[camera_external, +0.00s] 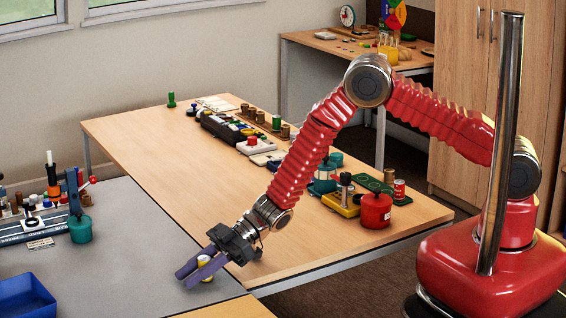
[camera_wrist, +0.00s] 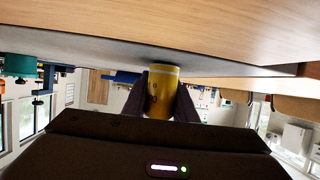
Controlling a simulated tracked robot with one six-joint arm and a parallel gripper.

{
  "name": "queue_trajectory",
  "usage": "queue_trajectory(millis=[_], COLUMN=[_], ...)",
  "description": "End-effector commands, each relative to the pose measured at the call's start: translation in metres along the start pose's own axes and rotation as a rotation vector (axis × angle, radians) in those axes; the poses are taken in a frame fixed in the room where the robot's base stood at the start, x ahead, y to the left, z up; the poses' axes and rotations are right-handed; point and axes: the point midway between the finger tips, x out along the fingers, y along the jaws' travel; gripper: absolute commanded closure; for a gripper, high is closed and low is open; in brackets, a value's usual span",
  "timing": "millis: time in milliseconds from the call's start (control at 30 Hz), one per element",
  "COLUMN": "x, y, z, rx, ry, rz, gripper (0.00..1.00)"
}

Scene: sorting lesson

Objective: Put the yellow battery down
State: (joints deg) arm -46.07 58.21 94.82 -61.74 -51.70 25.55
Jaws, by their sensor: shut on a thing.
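The yellow battery (camera_external: 205,269) is between the two purple fingers of my gripper (camera_external: 198,270) in the external view, with the fingers hiding part of it. My gripper is shut on it, low over the near right part of the grey table (camera_external: 150,262). In the wrist view the battery (camera_wrist: 160,92) is a yellow cylinder with a pale band at its end, between my dark fingers (camera_wrist: 160,108). That end is close to the grey surface; I cannot tell whether it touches.
A blue bin (camera_external: 24,297) stands at the front left of the grey table, with a teal canister (camera_external: 81,229) behind it. The wooden table (camera_external: 180,170) adjoins at right, holding a red canister (camera_external: 376,210) and several parts. Grey surface left of my gripper is clear.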

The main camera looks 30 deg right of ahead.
Motion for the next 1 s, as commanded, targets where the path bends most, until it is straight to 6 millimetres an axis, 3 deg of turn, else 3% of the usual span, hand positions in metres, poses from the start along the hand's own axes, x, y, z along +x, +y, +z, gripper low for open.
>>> queue_trajectory(millis=[67,100,333,700,1000], x=[0.001,0.001,0.001,-0.001,-0.038], y=[0.0,0.0,0.0,0.0,0.001], z=[0.002,0.002,0.002,-0.001,-0.001], rx=[0.0,0.0,0.0,0.0,0.0], ry=[0.0,0.0,0.0,0.0,0.0], rz=[0.0,0.0,0.0,0.0,0.002], gripper=[1.0,0.73,0.57,0.56,0.56])
